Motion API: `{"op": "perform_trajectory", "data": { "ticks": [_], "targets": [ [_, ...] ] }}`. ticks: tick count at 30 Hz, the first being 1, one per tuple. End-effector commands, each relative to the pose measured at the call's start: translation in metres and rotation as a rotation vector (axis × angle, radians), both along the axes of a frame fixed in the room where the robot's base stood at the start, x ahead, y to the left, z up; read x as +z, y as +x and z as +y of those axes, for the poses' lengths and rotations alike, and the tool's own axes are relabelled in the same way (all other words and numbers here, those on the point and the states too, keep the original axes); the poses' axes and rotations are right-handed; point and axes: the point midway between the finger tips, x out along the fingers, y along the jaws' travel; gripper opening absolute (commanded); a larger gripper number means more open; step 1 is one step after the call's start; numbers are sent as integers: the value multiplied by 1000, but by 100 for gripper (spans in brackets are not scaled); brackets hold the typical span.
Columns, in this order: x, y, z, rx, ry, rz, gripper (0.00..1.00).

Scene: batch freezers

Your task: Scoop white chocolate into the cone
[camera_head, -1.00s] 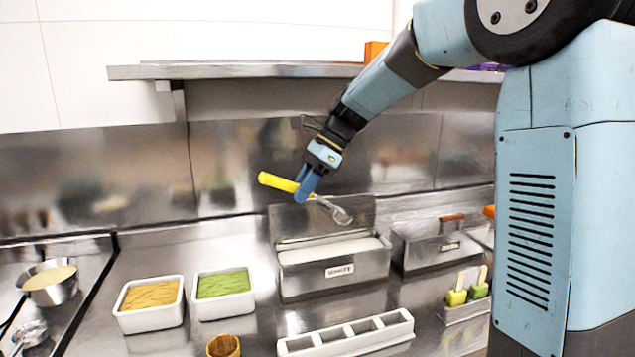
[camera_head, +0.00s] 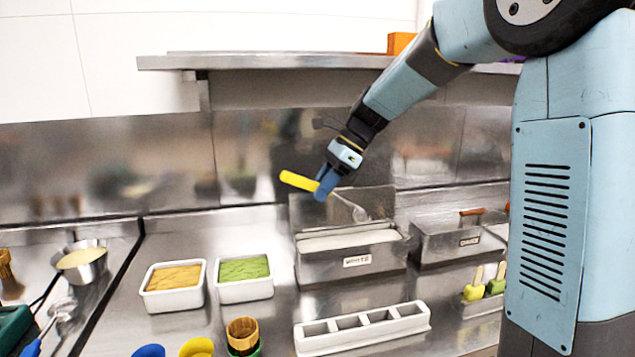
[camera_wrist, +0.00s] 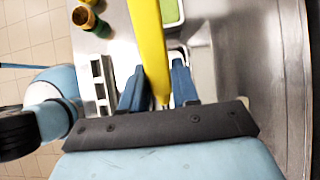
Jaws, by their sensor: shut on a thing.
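My gripper (camera_head: 325,186) is shut on a scoop with a yellow handle (camera_head: 298,181). The handle points left, and the metal scoop head (camera_head: 354,210) hangs down to the right, in front of the raised lid of the white chocolate bin (camera_head: 352,262). The bin's label reads WHITE, and its pale contents (camera_head: 345,240) lie just below the scoop head. In the wrist view the handle (camera_wrist: 150,45) runs between my fingers, and the scoop head is hidden. A brown cone (camera_head: 242,328) stands upright at the front, in a green holder.
A white compartment tray (camera_head: 312,342) lies in front of the bin. White tubs of tan (camera_head: 173,278) and green (camera_head: 243,270) filling stand to the left. Another lidded bin (camera_head: 455,243) stands right. A steel shelf (camera_head: 250,62) runs above; a pot (camera_head: 82,265) is far left.

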Motion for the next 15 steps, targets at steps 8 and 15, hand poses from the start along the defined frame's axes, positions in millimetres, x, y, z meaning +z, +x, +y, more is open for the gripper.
{"op": "perform_trajectory", "data": {
  "ticks": [8,15],
  "targets": [
    [-16,-1,4,1,0,0,0],
    [-27,0,1,1,0,-1,0]
  ]
}}
